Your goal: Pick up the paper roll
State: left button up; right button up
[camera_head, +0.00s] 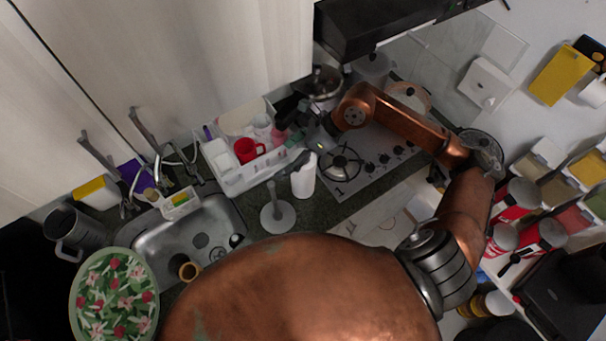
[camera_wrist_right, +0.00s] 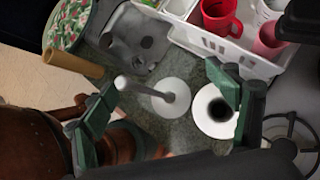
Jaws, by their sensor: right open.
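The paper roll (camera_head: 303,180) is a white upright cylinder on the dark counter, between the sink and the hob. In the right wrist view its white top ring and dark core (camera_wrist_right: 207,122) show beside one fingertip, which hides part of it. My right gripper (camera_head: 308,152) is open and empty, at the roll's upper end in the head view. In the right wrist view its green-padded fingers (camera_wrist_right: 168,78) are spread wide, with the roll at the right finger. Whether they touch cannot be told. My left gripper is not in view.
A grey holder (camera_head: 278,216) with a round base and upright post stands left of the roll. A white dish rack (camera_head: 235,178) with a red mug (camera_head: 247,150) is behind. The sink (camera_head: 195,240) lies left, the gas hob (camera_head: 350,175) right.

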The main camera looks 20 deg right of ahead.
aim_at(311, 159)
jog(key=d+h, duration=0.1)
jog(key=d, duration=0.1)
jog(key=d+f+h, duration=0.1)
jog(key=d, duration=0.2)
jog(key=w+d+f+h, duration=0.1)
jog(key=d+h, duration=0.1)
jog(key=d, duration=0.1)
jog(key=shift+d, duration=0.25)
jog(key=shift+w+d+f+g, duration=0.1)
jog(key=shift+w+f+g, duration=0.05)
jog(key=shift+f+g, duration=0.15)
jog(key=p+x, duration=0.3)
jog(key=x, duration=0.4)
jog(key=shift+f, duration=0.1)
jog(key=c, duration=1.7)
